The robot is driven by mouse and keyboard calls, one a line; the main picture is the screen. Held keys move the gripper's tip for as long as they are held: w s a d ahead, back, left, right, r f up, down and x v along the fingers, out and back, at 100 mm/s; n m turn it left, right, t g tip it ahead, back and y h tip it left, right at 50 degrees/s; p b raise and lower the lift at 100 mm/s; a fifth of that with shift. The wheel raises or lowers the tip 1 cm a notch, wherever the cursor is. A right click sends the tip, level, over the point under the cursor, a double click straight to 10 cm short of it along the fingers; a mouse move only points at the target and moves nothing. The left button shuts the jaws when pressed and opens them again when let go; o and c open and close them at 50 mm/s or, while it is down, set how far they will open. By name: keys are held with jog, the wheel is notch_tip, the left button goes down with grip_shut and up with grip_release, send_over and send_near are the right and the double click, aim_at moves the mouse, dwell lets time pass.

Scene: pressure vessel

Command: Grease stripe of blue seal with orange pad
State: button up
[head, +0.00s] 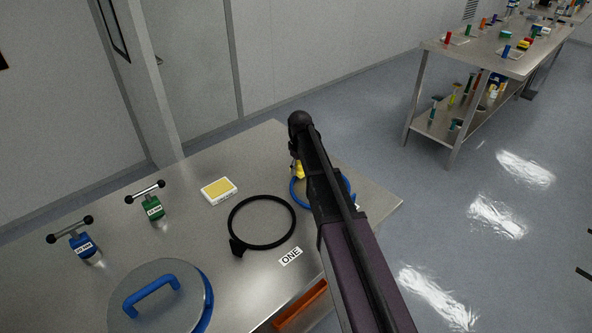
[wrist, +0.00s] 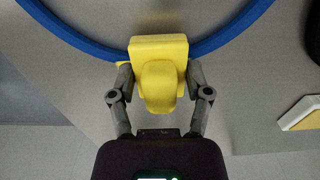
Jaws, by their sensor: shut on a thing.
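The blue seal (head: 294,194) is a ring lying on the metal table's right part, partly hidden behind my arm. Its blue arc (wrist: 72,38) crosses the top of the wrist view. My gripper (wrist: 160,82) is shut on a yellow pad (wrist: 160,50) with a rounded grip; it looks yellow, not orange. The pad's front edge overlaps the blue arc in the wrist view; whether it touches the seal I cannot tell. In the head view a bit of the yellow pad (head: 299,169) shows beside my arm, at the seal's far side. No grease stripe can be made out.
A black ring (head: 232,232) with a tab and a white box with a yellow top (head: 218,191) lie left of the seal. A lid with a blue handle (head: 152,294), a green clamp (head: 152,207) and a blue clamp (head: 82,244) stand further left. The "ONE" label (head: 290,256) is near the front edge.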

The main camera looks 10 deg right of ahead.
jog(key=shift+w+d, duration=0.2)
jog(key=shift+d, duration=0.1)
jog(key=shift+w+d, duration=0.5)
jog(key=shift+d, duration=0.3)
jog(key=shift+w+d, duration=0.5)
jog(key=shift+d, duration=0.25)
jog(key=shift+s+a+f, duration=0.15)
jog(key=shift+s+a, duration=0.1)
jog(key=shift+a, duration=0.05)
jog(key=shift+s+a, duration=0.4)
jog(key=shift+a, duration=0.25)
jog(key=shift+s+a, duration=0.4)
jog(key=shift+a, duration=0.25)
jog(key=shift+a, duration=0.1)
